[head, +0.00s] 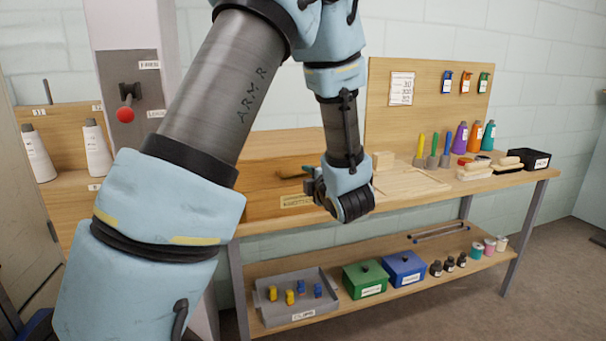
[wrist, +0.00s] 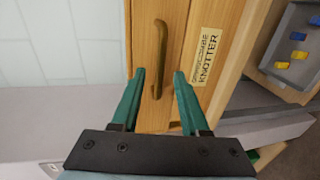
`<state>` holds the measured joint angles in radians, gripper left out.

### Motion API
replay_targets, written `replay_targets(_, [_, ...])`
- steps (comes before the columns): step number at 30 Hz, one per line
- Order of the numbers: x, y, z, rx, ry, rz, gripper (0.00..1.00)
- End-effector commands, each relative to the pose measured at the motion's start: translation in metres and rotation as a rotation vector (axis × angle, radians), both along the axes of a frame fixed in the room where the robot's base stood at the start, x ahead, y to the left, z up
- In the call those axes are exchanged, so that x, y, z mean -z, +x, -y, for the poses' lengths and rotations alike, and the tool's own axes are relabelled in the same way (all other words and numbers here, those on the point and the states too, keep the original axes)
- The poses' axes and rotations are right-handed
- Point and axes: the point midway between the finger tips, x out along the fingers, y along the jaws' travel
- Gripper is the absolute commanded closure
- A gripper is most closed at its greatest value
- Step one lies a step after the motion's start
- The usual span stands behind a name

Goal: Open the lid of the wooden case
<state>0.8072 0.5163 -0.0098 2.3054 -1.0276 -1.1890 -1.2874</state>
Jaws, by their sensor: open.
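The wooden case (head: 262,185) stands on the left part of the workbench, partly behind my arm in the head view. Its lid looks shut. The case also fills the middle of the wrist view (wrist: 186,55), with a brown bar handle (wrist: 159,55) on its face and a label reading "KNOTTER" (wrist: 206,57) beside it. My gripper (wrist: 159,76) is open, with its green fingers on either side of the handle's lower end. Nothing is clamped between them. Whether the fingertips touch the case I cannot tell.
The lower shelf holds a gray tray (head: 262,300), a green box (head: 365,277) and a blue box (head: 403,268). A post with a red-knobbed lever (head: 125,114) stands left.

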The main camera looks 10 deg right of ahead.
Motion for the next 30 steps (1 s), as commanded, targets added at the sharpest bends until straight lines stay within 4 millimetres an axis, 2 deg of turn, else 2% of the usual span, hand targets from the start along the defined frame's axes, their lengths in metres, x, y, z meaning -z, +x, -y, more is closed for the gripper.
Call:
replay_targets(3, [0.003,0.02,-0.003,-0.001,0.0,0.0,0.55])
replay_targets(9, [0.007,0.038,-0.005,0.001,0.0,0.0,0.55])
replay_targets(20, [0.009,0.042,-0.006,0.001,0.001,-0.001,0.56])
replay_targets(30, [0.009,0.042,-0.005,0.001,0.001,-0.001,0.95])
